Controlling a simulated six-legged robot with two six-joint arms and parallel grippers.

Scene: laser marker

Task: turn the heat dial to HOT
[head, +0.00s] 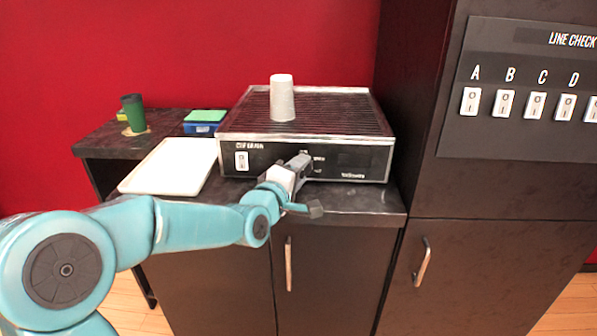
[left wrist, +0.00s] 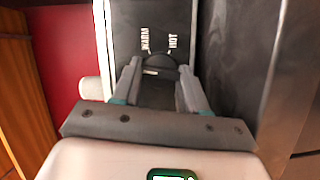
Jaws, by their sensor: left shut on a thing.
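The heat dial (left wrist: 160,62) is a dark round knob on the black front panel (head: 348,162) of the cup warmer. In the left wrist view the labels WARM and HOT stand just beyond it, WARM to the left and HOT to the right. I cannot tell which way its pointer faces. My left gripper (head: 304,161) reaches the panel in the head view and hides the dial there. In the left wrist view its two fingers (left wrist: 160,70) are on either side of the dial, shut on it. My right gripper is in neither view.
A white cup (head: 282,98) stands upside down on the warmer's grille (head: 335,112). A white switch (head: 241,161) is on the panel's left. A LINE CHECK switch panel (head: 530,125) is right.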

